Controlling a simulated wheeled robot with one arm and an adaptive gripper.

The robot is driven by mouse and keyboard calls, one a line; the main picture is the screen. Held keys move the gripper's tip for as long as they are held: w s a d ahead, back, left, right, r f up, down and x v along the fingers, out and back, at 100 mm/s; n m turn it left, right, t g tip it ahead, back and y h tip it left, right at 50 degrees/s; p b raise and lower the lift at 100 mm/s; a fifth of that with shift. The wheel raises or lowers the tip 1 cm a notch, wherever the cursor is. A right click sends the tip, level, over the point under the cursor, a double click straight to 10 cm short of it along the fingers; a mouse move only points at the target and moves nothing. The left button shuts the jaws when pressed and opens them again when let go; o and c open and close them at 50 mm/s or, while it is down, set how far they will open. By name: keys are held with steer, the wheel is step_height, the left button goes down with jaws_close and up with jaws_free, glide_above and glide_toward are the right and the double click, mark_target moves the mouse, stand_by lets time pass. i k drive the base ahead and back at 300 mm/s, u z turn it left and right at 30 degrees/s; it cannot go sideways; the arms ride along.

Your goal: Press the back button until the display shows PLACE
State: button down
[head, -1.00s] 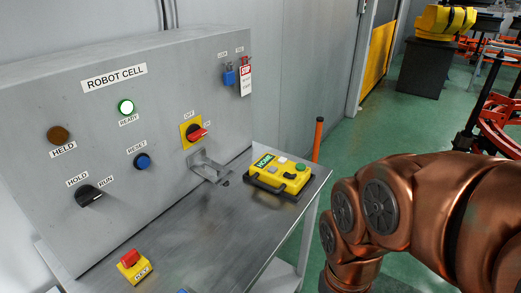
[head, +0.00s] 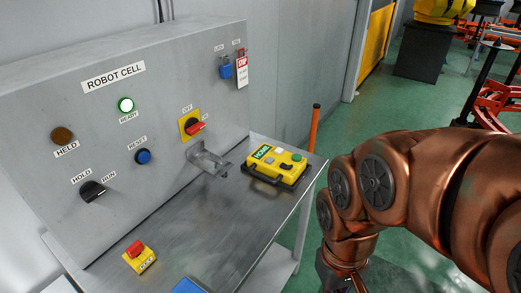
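A yellow control box (head: 277,165) with a dark base and handle lies on the right end of the metal table. Its small green display (head: 262,152) appears to read HOME. Its top carries a pale button (head: 279,151), a green button (head: 297,157) and a dark control (head: 286,167); which is the back button I cannot tell. My copper arm is right of the table. The top of my gripper (head: 342,282) just shows at the bottom edge, below and right of the box and apart from it. Its fingertips are cut off.
A bracket (head: 208,160) juts out left of the box. A red-and-yellow switch box (head: 139,256) and a blue item (head: 188,286) lie in front.

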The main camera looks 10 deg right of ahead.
mark_target(269, 161)
steer(key=u, duration=4.1)
steer(key=k, duration=1.15)
steer(key=z, duration=1.5)
